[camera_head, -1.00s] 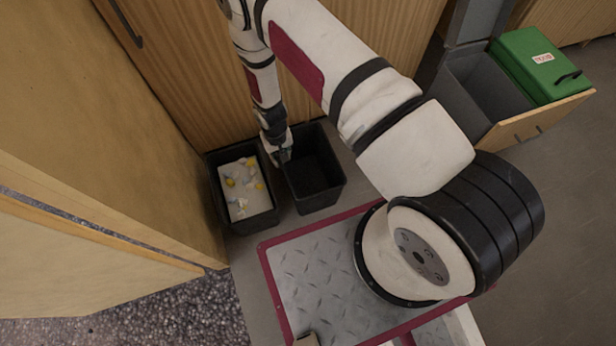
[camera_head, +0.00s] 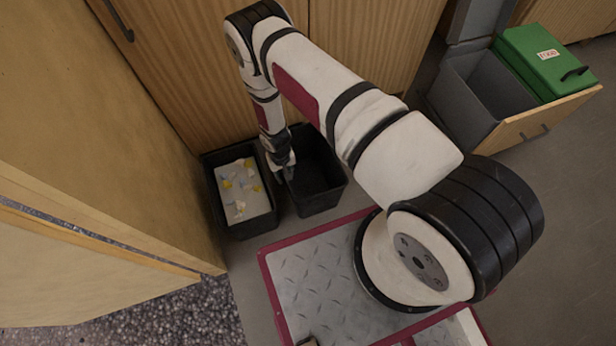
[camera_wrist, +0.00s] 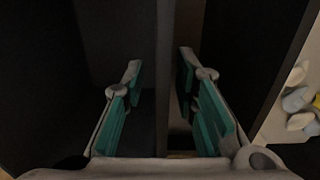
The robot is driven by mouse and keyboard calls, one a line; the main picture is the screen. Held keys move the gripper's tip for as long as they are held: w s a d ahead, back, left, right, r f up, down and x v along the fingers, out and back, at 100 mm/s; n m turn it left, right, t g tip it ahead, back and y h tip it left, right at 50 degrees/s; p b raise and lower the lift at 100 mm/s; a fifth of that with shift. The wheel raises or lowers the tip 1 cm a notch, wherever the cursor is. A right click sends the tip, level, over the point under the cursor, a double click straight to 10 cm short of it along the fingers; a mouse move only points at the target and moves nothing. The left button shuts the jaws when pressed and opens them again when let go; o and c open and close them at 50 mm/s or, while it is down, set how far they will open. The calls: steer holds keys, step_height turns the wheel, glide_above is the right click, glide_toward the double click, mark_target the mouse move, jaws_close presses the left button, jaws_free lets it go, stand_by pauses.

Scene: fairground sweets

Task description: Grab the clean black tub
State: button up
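The clean black tub (camera_head: 327,203) stands on the floor against the wooden cabinet and looks empty inside. My gripper (camera_head: 284,172) is at its left rim, beside a second black tub. In the wrist view my gripper (camera_wrist: 160,72) is open, with teal pads on both fingers. The clean tub's side wall (camera_wrist: 166,50) shows between the fingers, the left finger over its dark inside and the right finger near the gap between the tubs. I cannot tell whether the fingers touch the wall. The tub's far side is partly hidden by my arm.
The second black tub (camera_head: 252,229) stands close on the left, holding pale, yellow and blue litter (camera_head: 240,190). A tall wooden panel (camera_head: 110,130) is at left. A pull-out drawer with a grey bin (camera_head: 460,105) and a green lidded bin (camera_head: 535,65) is at right.

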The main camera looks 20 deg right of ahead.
step_height(320, 180, down, 4)
steer(key=shift+d+r+b, duration=0.1)
steer(key=shift+r+b, duration=0.1)
steer(key=shift+b, duration=0.4)
steer(key=shift+r, duration=0.1)
jaws_close()
steer(key=shift+w, duration=0.1)
